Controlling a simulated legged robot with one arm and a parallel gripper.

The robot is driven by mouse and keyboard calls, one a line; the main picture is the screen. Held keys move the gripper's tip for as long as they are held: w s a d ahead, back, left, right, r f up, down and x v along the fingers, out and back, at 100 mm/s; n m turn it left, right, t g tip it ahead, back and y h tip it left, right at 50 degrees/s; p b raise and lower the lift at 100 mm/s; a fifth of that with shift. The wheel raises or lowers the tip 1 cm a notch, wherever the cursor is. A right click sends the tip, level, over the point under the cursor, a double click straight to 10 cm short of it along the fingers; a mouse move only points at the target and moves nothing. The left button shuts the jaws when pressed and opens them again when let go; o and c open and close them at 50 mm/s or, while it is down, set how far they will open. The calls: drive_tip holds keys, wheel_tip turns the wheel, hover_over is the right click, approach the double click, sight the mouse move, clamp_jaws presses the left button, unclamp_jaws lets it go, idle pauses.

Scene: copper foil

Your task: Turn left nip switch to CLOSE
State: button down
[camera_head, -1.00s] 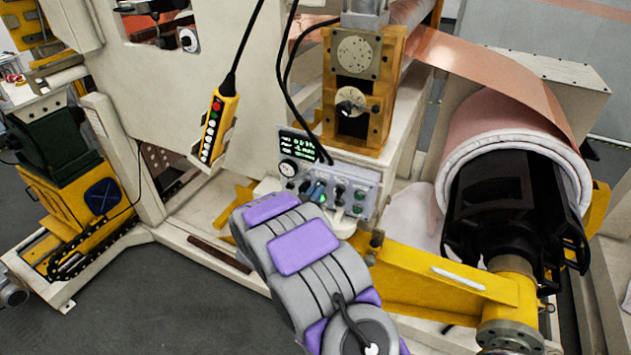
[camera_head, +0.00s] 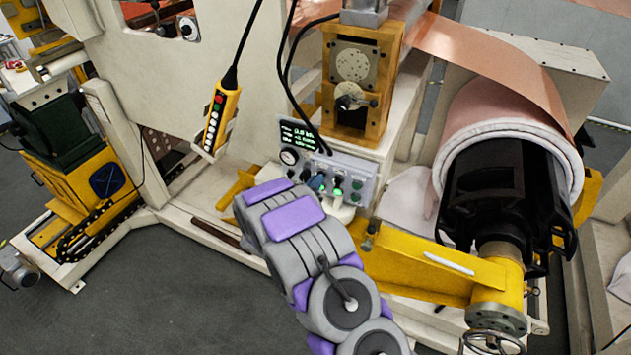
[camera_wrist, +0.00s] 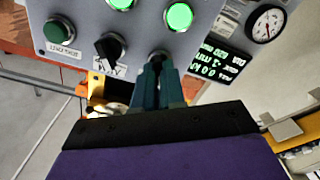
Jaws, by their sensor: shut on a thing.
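The grey control panel (camera_head: 350,173) stands below the orange roller housing. My gripper (camera_head: 318,183) is at its lower front, partly hidden behind my purple and grey arm. In the wrist view my gripper's teal fingers (camera_wrist: 158,75) are shut on a switch knob (camera_wrist: 158,57) on the panel. The knob is mostly hidden between the fingers, so its setting cannot be read. A second black switch (camera_wrist: 109,47) is to the left of the fingers in the wrist view, apart from them.
Lit green buttons (camera_wrist: 180,16) and a dark green button (camera_wrist: 58,31) are close by on the panel. A display (camera_wrist: 218,60) and a gauge (camera_wrist: 268,24) are beside them. A yellow pendant (camera_head: 221,118) hangs left. A yellow beam (camera_head: 420,265) and copper roll (camera_head: 495,115) stand right.

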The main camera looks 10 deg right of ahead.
drive_tip(key=shift+f, duration=0.15)
drive_tip(key=c, duration=1.2)
unclamp_jaws()
drive_tip(key=shift+a, duration=0.3)
drive_tip(key=b+v, duration=0.2)
drive_tip(key=v, duration=1.5)
drive_tip(key=shift+s+a+b, duration=0.1)
drive_tip(key=shift+a+b, duration=0.05)
drive_tip(key=shift+b, duration=0.15)
